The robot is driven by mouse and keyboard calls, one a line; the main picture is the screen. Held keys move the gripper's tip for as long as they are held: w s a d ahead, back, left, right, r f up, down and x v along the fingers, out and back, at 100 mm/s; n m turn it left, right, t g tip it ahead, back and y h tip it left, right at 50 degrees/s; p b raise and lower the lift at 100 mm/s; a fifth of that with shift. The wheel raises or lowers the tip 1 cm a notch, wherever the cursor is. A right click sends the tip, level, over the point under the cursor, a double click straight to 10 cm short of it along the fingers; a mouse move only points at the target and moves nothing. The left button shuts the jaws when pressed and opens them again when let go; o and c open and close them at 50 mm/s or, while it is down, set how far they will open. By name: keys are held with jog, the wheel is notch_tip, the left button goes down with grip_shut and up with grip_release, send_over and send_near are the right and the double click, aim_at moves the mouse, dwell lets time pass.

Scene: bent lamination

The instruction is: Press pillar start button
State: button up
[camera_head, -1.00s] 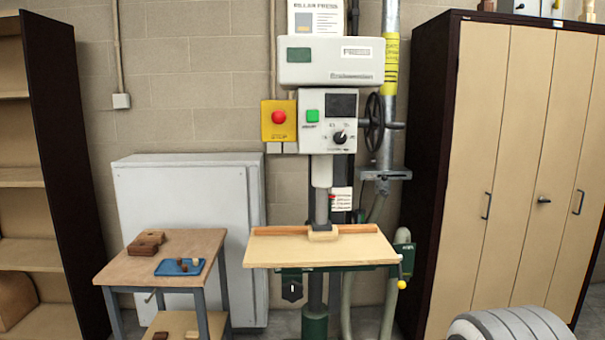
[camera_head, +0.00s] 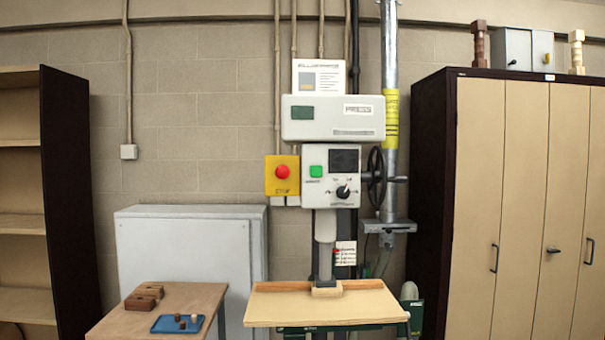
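The pillar press (camera_head: 333,118) stands against the back wall, in the middle of the view. A red round stop button (camera_head: 282,172) sits on a yellow box just left of the panel. Below, the press head comes down to a small block on the wooden press table (camera_head: 326,306). My gripper does not show in this view, so its state and its place relative to the green button are hidden.
A small wooden table (camera_head: 127,324) with brown blocks and a blue tray (camera_head: 176,325) stands at front left. A grey cabinet (camera_head: 185,240) is behind it. Dark-sided shelves (camera_head: 68,190) stand at far left, a tall beige cupboard (camera_head: 520,190) at right.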

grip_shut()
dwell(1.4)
